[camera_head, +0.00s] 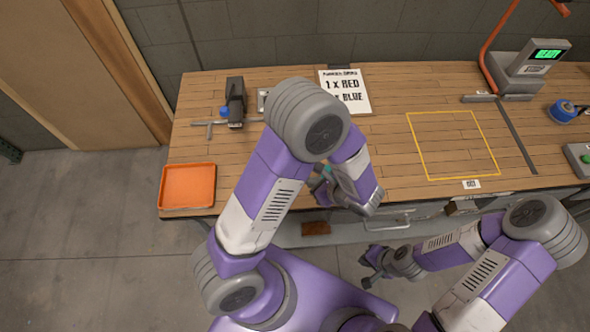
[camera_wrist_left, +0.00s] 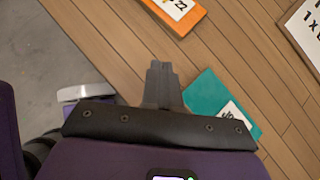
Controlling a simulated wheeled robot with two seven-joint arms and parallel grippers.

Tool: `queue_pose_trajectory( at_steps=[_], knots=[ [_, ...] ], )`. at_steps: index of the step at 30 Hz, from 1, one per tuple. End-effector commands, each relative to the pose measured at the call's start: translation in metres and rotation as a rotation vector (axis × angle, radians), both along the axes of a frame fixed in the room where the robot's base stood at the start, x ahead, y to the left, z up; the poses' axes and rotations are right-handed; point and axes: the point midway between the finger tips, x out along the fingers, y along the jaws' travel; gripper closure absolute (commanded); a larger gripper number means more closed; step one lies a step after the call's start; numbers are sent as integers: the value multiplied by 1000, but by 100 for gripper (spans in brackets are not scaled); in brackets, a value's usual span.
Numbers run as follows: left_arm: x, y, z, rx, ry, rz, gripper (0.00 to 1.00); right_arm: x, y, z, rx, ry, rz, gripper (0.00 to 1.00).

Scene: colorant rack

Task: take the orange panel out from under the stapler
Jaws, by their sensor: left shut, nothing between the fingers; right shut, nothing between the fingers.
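An orange panel (camera_wrist_left: 185,12) with a white label lies on the wooden table at the top of the left wrist view, cut off by the edge. No stapler shows on its visible part. My arm hides this area in the head view. I cannot identify a stapler with certainty. My left gripper (camera_wrist_left: 162,68) is shut and empty above the table, apart from the orange panel and beside a teal panel (camera_wrist_left: 205,92). In the head view the left gripper (camera_head: 322,190) is near the table's front edge. My right gripper (camera_head: 368,270) is shut and empty, in front of the table.
An orange tray (camera_head: 187,187) lies at the table's left front corner. A dark device (camera_head: 235,100) stands behind it near a grey bar (camera_head: 208,128). A sign (camera_head: 345,90) is at the back. The yellow-outlined area (camera_head: 452,145) is clear. A scale (camera_head: 530,70) stands right.

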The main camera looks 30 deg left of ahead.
Motion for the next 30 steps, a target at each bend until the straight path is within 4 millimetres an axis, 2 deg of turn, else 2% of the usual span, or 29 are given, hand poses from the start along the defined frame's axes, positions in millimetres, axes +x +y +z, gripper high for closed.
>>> queue_pose_trajectory(
  at_steps=[3, 8, 12, 16, 30],
  knots=[
    [5, 20, -22, 2, 5, 5, 100, 0, 0, -5, 0, 0, 0, 100],
    [12, 42, -42, 0, 3, 6, 100, 0, 0, -8, 0, -1, 0, 100],
    [19, 62, -39, -2, 1, 6, 100, 0, 0, -5, 0, -1, 0, 100],
    [23, 71, -39, -2, 1, 5, 100, 0, 0, -4, 0, -1, 0, 100],
    [25, 77, -39, -2, 0, 4, 100, 0, 0, -6, 0, -1, 0, 100]
  ],
)
